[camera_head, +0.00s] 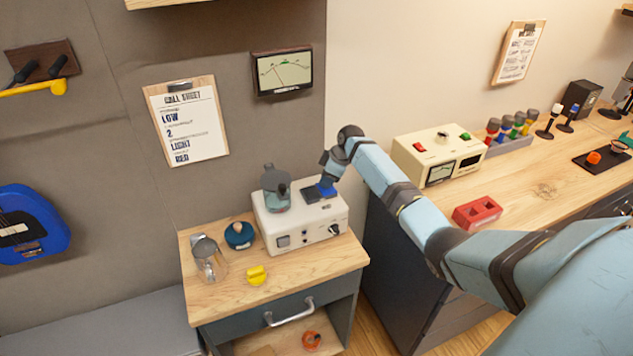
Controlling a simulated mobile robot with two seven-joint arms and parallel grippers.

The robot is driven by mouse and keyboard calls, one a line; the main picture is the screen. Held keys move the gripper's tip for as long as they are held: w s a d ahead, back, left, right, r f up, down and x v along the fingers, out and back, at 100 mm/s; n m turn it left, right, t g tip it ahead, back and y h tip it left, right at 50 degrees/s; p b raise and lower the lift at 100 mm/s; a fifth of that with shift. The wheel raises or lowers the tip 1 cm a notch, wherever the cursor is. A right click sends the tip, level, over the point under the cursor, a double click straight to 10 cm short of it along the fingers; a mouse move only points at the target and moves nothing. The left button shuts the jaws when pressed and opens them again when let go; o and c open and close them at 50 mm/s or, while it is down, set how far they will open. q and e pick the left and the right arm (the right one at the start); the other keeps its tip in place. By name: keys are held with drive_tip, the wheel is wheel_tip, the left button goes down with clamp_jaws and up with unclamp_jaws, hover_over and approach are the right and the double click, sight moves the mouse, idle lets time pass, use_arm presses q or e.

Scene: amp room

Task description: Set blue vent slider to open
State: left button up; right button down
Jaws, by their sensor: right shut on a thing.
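A white device box (302,237) stands on the small wooden cabinet top. The blue vent slider (325,192) shows as a small blue piece on the dark plate on the right of the box's top. My right arm comes in from the right, and my right gripper (326,180) points down at the slider and is shut on it. The fingertips are small and partly hidden, so the slider's exact position along its track cannot be told. My left gripper is not in view.
A dark grey and teal object (277,190) stands on the box's left top. A cream meter unit (438,155) and red block (477,213) are on the right bench.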

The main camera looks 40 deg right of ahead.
drive_tip(key=shift+d+r, duration=0.1)
drive_tip(key=shift+d, duration=0.1)
drive_tip(key=c, duration=1.1)
unclamp_jaws()
drive_tip(key=shift+o, duration=0.8)
drive_tip(key=shift+s+d, duration=0.1)
drive_tip(key=shift+d, duration=0.05)
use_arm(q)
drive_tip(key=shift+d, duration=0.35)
use_arm(e)
drive_tip(key=shift+r, duration=0.25)
use_arm(q)
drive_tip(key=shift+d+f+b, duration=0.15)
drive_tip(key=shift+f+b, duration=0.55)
drive_tip(key=shift+b, duration=0.15)
use_arm(e)
drive_tip(key=v, duration=1.3)
drive_tip(key=shift+d, duration=0.15)
drive_tip(key=shift+s, duration=0.1)
